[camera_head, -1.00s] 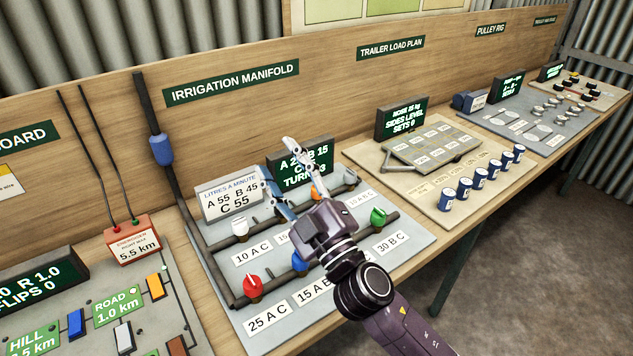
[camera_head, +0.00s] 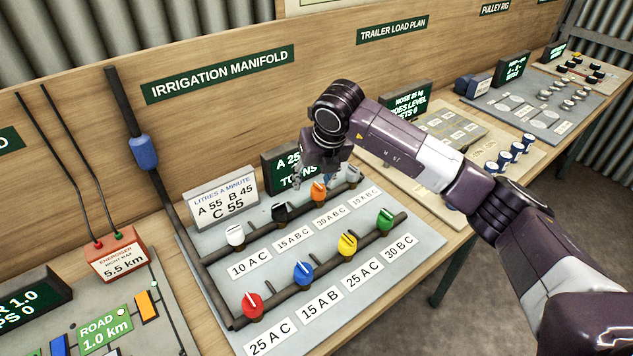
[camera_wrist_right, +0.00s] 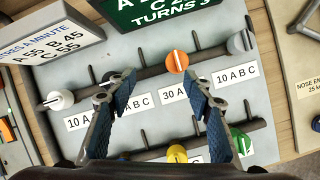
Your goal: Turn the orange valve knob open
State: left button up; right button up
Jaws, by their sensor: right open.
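The orange valve knob (camera_head: 318,190) sits on the back pipe of the irrigation manifold board, between a black knob (camera_head: 280,212) and a grey knob. My right gripper (camera_head: 324,176) points down close over it. In the right wrist view the orange knob (camera_wrist_right: 177,61) shows just beyond the gap between the two fingertips (camera_wrist_right: 163,88), with a white line running across the pipe. The fingers are spread and hold nothing; I cannot tell whether they touch the knob. My left gripper is out of view.
A white knob (camera_head: 235,235) stands at the left of the back pipe. Red (camera_head: 252,304), blue (camera_head: 303,271), yellow (camera_head: 347,243) and green (camera_head: 385,219) knobs line the front pipe. The litres sign (camera_head: 222,197) and dark turns display (camera_head: 284,165) stand behind.

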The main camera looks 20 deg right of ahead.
aim_at(319, 187)
jog(key=shift+h, duration=0.5)
jog(key=w+f, duration=0.1)
jog(key=f, duration=0.1)
jog(key=w+d+f+p, duration=0.1)
jog(key=f, duration=0.1)
jog(key=w+d+f+p, duration=0.1)
jog(key=f, duration=0.1)
jog(key=shift+w+d+f, duration=0.1)
jog(key=shift+d+f, duration=0.05)
jog(key=shift+f, duration=0.1)
